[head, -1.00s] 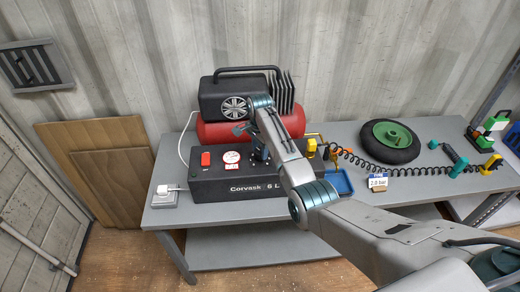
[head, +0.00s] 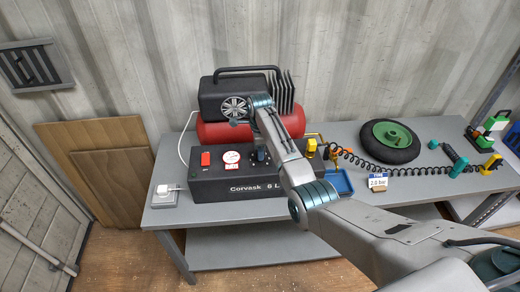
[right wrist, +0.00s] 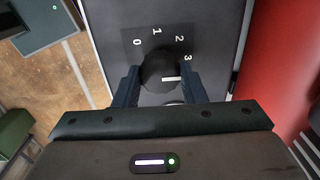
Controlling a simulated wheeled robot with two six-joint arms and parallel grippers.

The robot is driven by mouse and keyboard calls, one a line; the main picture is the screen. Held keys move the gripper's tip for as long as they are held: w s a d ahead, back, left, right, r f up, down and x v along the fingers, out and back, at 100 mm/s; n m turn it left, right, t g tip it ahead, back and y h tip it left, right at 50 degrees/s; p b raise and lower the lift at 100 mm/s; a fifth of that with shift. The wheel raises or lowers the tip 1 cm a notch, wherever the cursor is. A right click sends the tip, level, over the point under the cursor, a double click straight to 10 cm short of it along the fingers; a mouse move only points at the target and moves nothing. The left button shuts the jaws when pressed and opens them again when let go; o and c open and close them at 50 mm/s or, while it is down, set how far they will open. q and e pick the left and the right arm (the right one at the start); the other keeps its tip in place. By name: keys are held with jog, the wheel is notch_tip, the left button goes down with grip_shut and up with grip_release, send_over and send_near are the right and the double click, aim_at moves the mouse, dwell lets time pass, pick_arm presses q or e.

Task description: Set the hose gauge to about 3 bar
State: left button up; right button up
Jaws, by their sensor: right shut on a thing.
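The black control box (head: 215,187) of the compressor stands on the bench. A round white gauge (head: 231,157) is on its top; its needle is too small to read. My right gripper (head: 261,155) is over the box, just right of the gauge. In the right wrist view, its fingers (right wrist: 161,90) are shut on a round black knob (right wrist: 157,68), one on each side. Marks 0, 1, 2 and 3 run around the knob. Its white pointer line (right wrist: 170,79) points right, a little below the 3. My left gripper is not in view.
A red switch (head: 205,158) is on the box, left of the gauge. The red tank (head: 215,133) is behind. A wheel (head: 389,141), a coiled black hose (head: 430,171) and a card reading 2.0 bar (head: 377,182) are to the right.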

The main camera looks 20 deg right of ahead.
jog(key=shift+w+r, duration=0.1)
jog(key=o, duration=1)
jog(key=shift+r+b, duration=0.3)
jog(key=shift+r, duration=0.15)
notch_tip(320, 180, up, 10)
jog(key=b, duration=0.3)
jog(key=shift+f, duration=0.15)
